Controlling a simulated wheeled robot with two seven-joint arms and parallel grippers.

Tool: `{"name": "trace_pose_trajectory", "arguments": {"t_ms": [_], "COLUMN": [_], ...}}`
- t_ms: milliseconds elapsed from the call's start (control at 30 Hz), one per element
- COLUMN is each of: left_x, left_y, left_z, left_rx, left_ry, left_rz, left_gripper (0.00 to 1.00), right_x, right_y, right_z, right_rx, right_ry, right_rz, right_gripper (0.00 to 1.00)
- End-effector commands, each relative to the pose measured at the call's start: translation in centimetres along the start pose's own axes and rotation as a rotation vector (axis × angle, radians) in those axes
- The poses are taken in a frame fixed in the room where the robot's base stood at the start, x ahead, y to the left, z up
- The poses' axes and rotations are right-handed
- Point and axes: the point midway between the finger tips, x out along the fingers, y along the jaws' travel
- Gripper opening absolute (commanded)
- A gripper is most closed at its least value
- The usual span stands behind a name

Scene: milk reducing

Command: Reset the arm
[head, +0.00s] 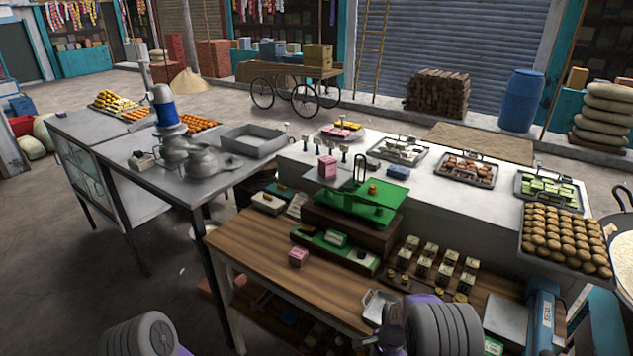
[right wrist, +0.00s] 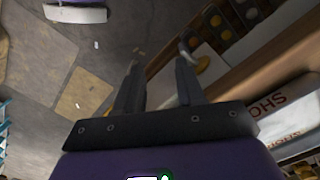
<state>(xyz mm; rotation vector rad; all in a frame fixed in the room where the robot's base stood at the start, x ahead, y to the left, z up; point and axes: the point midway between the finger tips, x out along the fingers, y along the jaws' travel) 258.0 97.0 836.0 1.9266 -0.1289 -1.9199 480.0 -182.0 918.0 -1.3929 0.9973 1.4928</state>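My right arm's grey and purple link shows at the bottom centre of the head view, in front of the wooden table (head: 262,262). Its gripper cannot be made out clearly there. In the right wrist view my right gripper (right wrist: 158,80) has its two dark fingers apart, with nothing held between them. Grey floor and the side of a brown wooden structure show beyond the fingers. A grey and purple part of my left arm shows at the bottom left of the head view; my left gripper is not in view.
The wooden table bears a green scale (head: 362,205), a pink box (head: 298,257) and several small weights. A tray of brown round sweets (head: 565,240) lies on the white counter at right. A metal table (head: 130,160) stands at left. Open floor (head: 60,290) lies at the lower left.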

Motion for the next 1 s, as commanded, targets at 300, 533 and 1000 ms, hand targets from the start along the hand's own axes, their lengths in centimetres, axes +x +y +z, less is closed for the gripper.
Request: {"name": "trace_pose_trajectory", "arguments": {"t_ms": [300,533,1000], "left_x": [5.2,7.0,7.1], "left_y": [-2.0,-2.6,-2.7], "left_z": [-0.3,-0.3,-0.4], "left_rx": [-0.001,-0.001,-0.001], "left_ry": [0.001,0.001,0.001], "left_rz": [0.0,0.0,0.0], "left_gripper": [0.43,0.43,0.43], "right_x": [15.3,17.2,16.9], "right_y": [12.6,17.3,18.0], "right_z": [7.6,13.1,14.3], "right_rx": [-0.614,-0.928,-1.003], "right_ry": [-0.135,-0.16,-0.152], "right_rz": [-0.096,-0.242,-0.284], "right_gripper": [0.38,0.38,0.38]}}
